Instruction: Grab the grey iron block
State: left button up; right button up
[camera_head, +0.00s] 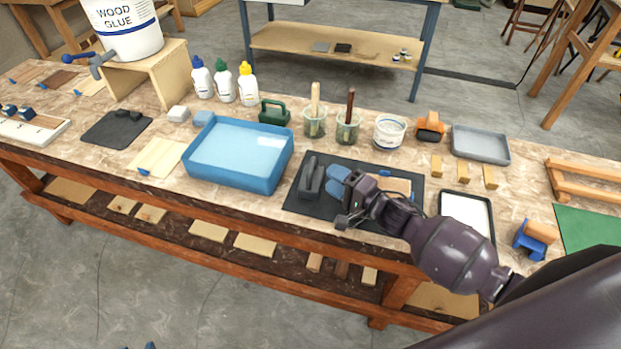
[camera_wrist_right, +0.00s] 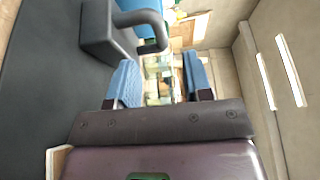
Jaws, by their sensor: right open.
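The grey iron block (camera_head: 312,180), a dark grey block with a raised handle, sits on a black mat (camera_head: 295,203) right of the blue tub. In the right wrist view the block (camera_wrist_right: 97,28) and its curved handle show at upper left, beyond the left blue finger. My right gripper (camera_head: 338,180) is just right of the block, over the mat. Its blue fingers (camera_wrist_right: 162,78) stand apart with nothing held between them. I cannot tell whether a finger touches the block.
A blue tub (camera_head: 190,170) of liquid stands left of the mat. Brush jars (camera_head: 314,125) and a white tub (camera_head: 389,132) stand behind it. A wooden piece (camera_head: 398,184) lies behind my right wrist. A black-rimmed white tray (camera_head: 466,212) is to the right.

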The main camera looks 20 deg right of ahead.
aim_at(314, 179)
jog(key=shift+x, duration=3.15)
jog(key=shift+s+a, duration=0.1)
jog(key=shift+a, duration=0.05)
jog(key=shift+c, duration=0.3)
grip_shut()
jog(key=shift+r, duration=0.1)
